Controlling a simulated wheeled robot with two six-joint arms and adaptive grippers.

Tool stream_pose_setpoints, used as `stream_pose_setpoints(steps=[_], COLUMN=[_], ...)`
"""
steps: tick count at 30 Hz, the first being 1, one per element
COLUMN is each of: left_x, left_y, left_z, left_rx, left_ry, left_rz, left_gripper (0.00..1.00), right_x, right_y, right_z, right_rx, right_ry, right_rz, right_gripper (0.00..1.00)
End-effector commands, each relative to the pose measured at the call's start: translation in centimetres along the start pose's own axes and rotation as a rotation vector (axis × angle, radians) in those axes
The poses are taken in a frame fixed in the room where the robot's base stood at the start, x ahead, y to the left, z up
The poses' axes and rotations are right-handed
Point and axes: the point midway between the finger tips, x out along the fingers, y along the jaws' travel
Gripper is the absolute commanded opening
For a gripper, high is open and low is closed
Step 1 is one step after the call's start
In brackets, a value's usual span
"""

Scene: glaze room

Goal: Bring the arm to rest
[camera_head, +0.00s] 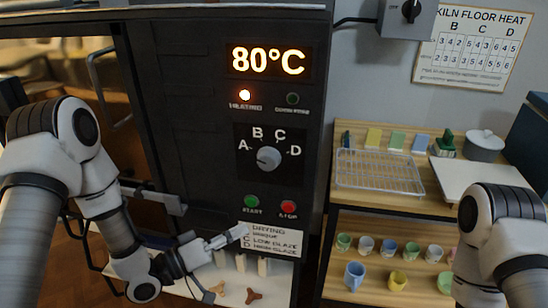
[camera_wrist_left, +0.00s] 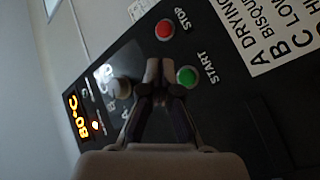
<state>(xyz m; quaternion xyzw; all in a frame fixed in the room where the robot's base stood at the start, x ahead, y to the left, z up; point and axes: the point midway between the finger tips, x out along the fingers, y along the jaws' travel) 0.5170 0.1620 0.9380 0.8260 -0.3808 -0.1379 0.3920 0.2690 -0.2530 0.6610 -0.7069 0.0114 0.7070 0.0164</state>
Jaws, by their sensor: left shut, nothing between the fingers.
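My left arm comes in from the left in the head view. Its gripper (camera_head: 240,232) is shut and empty, low in front of the black kiln control panel (camera_head: 215,190), near the instruction label (camera_head: 272,241). It lies below the green start button (camera_head: 251,201) and the red stop button (camera_head: 288,207). In the left wrist view the shut fingertips (camera_wrist_left: 163,75) appear between the stop button (camera_wrist_left: 165,29) and the start button (camera_wrist_left: 187,76); I cannot tell whether they touch the panel. My right arm shows at the right edge, but its gripper is out of view.
The display (camera_head: 267,61) reads 80°C and the heating lamp (camera_head: 245,95) is lit. A dial (camera_head: 268,158) sits below. Right of the kiln, a wooden shelf (camera_head: 350,194) holds a wire rack (camera_head: 380,172), a lidded pot (camera_head: 484,146) and several cups.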

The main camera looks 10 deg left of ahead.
Motion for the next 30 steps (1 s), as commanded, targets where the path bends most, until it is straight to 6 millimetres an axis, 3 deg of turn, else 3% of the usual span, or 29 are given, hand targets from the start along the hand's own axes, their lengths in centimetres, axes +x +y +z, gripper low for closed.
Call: stream_pose_setpoints(steps=[2,4,5,8,11,12,15,18,21,30], left_x=[-0.1,-0.3,-0.4,-1.8,-5.8,-8.3,-15.3,-21.5,-25.0,-25.5], left_y=[-0.3,-0.9,-1.2,-4.4,-9.0,-10.4,-12.5,-12.5,-11.7,-11.5], left_z=[0.6,2.7,4.1,10.1,16.7,19.1,23.4,25.2,26.0,26.3], left_rx=[-0.009,-0.033,-0.051,-0.107,-0.085,-0.068,-0.03,-0.022,-0.038,-0.016], left_ry=[-0.008,-0.046,-0.073,-0.174,-0.349,-0.436,-0.666,-0.87,-1.012,-1.071], left_rz=[-0.007,-0.02,-0.029,-0.22,-0.532,-0.658,-0.95,-1.165,-1.261,-1.241], left_gripper=[0.0,0.0,0.0,0.0,0.0,0.0,0.0,0.0,0.0,0.0], right_x=[0.0,0.0,0.0,0.0,0.0,0.0,0.0,0.0,0.0,0.0], right_y=[0.0,0.0,0.0,0.0,0.0,0.0,0.0,0.0,0.0,0.0], right_z=[0.0,0.0,0.0,0.0,0.0,0.0,0.0,0.0,0.0,0.0], right_rx=[0.0,0.0,0.0,0.0,0.0,0.0,0.0,0.0,0.0,0.0], right_ry=[0.0,0.0,0.0,0.0,0.0,0.0,0.0,0.0,0.0,0.0], right_rz=[0.0,0.0,0.0,0.0,0.0,0.0,0.0,0.0,0.0,0.0], right_gripper=[0.4,0.4,0.4,0.4,0.4,0.4,0.4,0.4,0.4,0.4])
